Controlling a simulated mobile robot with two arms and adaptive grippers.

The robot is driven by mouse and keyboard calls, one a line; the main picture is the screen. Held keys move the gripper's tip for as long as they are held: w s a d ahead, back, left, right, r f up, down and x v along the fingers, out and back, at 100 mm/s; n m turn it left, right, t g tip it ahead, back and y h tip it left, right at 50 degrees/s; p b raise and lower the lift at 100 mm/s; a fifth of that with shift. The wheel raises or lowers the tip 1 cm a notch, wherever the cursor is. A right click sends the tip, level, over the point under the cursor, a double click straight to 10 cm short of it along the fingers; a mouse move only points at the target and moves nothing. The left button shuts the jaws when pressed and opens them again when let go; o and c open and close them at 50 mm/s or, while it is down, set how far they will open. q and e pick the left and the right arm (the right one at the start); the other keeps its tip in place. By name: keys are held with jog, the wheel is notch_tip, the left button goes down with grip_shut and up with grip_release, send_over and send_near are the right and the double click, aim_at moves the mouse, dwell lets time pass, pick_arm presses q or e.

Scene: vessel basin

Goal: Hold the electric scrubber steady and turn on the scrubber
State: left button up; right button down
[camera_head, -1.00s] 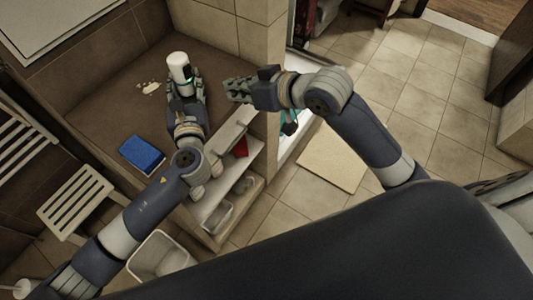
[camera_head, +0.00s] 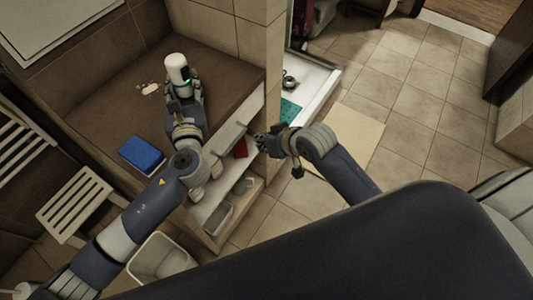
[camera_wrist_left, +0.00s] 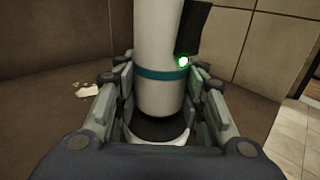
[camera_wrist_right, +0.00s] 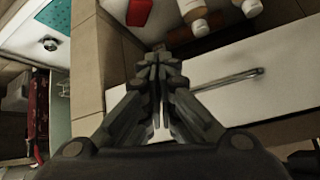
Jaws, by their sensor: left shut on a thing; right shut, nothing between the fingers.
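The electric scrubber (camera_head: 177,68) is a white cylinder on the brown ledge at the upper left of the head view. In the left wrist view the scrubber (camera_wrist_left: 157,60) stands upright between the fingers, with a teal band and a lit green light (camera_wrist_left: 183,61) on its side. My left gripper (camera_head: 184,92) is shut on it; its fingers (camera_wrist_left: 158,105) flank the lower body. My right gripper (camera_head: 262,142) is shut and empty, well to the right of the scrubber, by the shelf unit. In the right wrist view its fingertips (camera_wrist_right: 160,62) are together.
The shelf unit holds a red item (camera_head: 241,148) and bottles (camera_wrist_right: 193,16). A white drawer front with a handle (camera_wrist_right: 228,80) is near my right gripper. A white bin (camera_head: 162,258) stands below. Tiled floor is open at right.

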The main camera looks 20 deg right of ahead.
pick_arm(q)
jog(key=shift+s+a+f, duration=0.2)
jog(key=shift+a+f, duration=0.25)
jog(key=shift+f, duration=0.1)
pick_arm(e)
jog(key=shift+g+h, duration=0.3)
jog(key=shift+s+d+f, duration=0.15)
jog(key=shift+s+f, duration=0.1)
jog(key=shift+f, duration=0.7)
jog(key=shift+s+d+f, duration=0.1)
jog(key=shift+s+f, duration=0.1)
jog(key=shift+f, duration=0.7)
jog(key=shift+s+d+f, duration=0.15)
jog(key=shift+s+f, duration=0.1)
jog(key=shift+f, duration=0.7)
pick_arm(q)
jog(key=o, duration=1.3)
jog(key=shift+w+r, duration=0.1)
jog(key=shift+w, duration=0.05)
pick_arm(e)
jog(key=shift+w+a, duration=0.1)
jog(key=shift+w, duration=0.05)
pick_arm(q)
jog(key=shift+r, duration=0.2)
